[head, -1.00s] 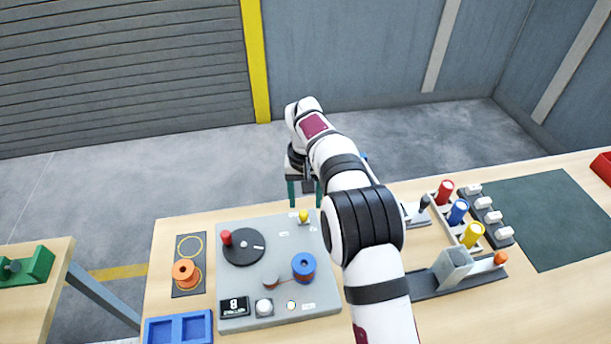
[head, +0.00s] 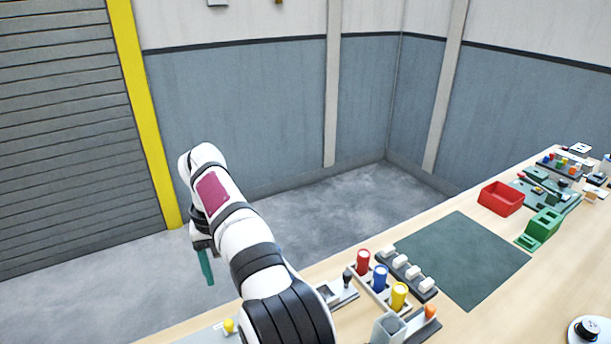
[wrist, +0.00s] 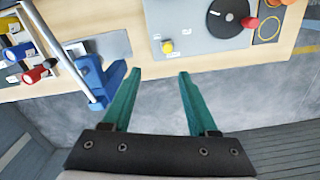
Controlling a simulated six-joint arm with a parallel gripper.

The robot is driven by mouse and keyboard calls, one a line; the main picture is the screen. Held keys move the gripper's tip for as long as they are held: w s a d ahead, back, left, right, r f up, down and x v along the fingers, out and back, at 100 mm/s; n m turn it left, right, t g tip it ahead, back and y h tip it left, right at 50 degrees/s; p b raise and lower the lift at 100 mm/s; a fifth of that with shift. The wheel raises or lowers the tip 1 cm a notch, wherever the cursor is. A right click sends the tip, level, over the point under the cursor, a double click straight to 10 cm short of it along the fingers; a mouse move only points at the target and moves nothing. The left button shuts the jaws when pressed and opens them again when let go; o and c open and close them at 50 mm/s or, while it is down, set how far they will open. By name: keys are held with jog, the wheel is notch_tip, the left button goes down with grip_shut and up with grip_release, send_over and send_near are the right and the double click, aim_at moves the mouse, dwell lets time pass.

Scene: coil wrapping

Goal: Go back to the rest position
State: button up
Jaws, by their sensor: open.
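My gripper (wrist: 158,95) is open and empty in the wrist view, its two green fingers spread apart. It hangs past the bench edge, over the grey floor. In the head view one green finger of my gripper (head: 205,267) shows below the wrist, left of the arm. The grey winding panel (wrist: 188,22) with its black disc (wrist: 228,18), red knob and yellow knob (wrist: 168,47) lies on the bench beyond the fingers. In the head view the arm hides most of that panel.
A blue post (wrist: 98,80) with a metal rod stands left of the fingers. Red (head: 363,260), blue (head: 380,277) and yellow (head: 399,295) spools stand in a rack. A dark green mat (head: 460,260) and red bin (head: 501,198) lie further right. The floor beyond the bench is clear.

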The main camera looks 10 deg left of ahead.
jog(key=s+d+r+m, duration=0.3)
jog(key=d+r, duration=0.1)
jog(key=d, duration=0.7)
jog(key=s+d+r+m, duration=0.2)
jog(key=s+d+r, duration=0.15)
jog(key=d, duration=0.75)
jog(key=s+d+f+m+y, duration=0.1)
jog(key=s+d+f+m, duration=0.2)
jog(key=s, duration=0.6)
jog(key=s+d+f+m, duration=0.3)
jog(key=s+d+f, duration=0.1)
jog(key=s+d, duration=0.4)
jog(key=shift+s+d+f+m+y, duration=0.2)
jog(key=shift+s+f+m+y, duration=0.15)
jog(key=shift+s, duration=0.7)
